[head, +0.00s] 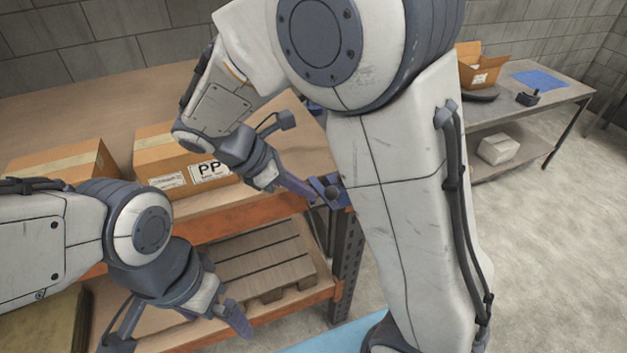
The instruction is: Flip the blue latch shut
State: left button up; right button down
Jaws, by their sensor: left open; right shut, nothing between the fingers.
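The blue latch (331,191) is at the front right corner of the shelf's upper deck, by the top of the dark upright post. My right arm's large link hides what lies to its right. My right gripper (306,190) is shut, with nothing seen between its fingers. Its tips are right at the left side of the latch; I cannot tell whether they touch it. My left gripper (180,327) is open and empty at the lower left, its fingers wide apart, in front of the lower shelf level.
Cardboard boxes (62,164) and (160,150) a labelled carton stand on the wooden upper deck (80,100). A pallet (265,262) lies on the lower level. A grey table (520,118) with an open carton (483,68) is at the back right. Floor at right is clear.

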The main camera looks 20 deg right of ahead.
jog(key=shift+d+f, duration=0.15)
jog(key=shift+d, duration=0.65)
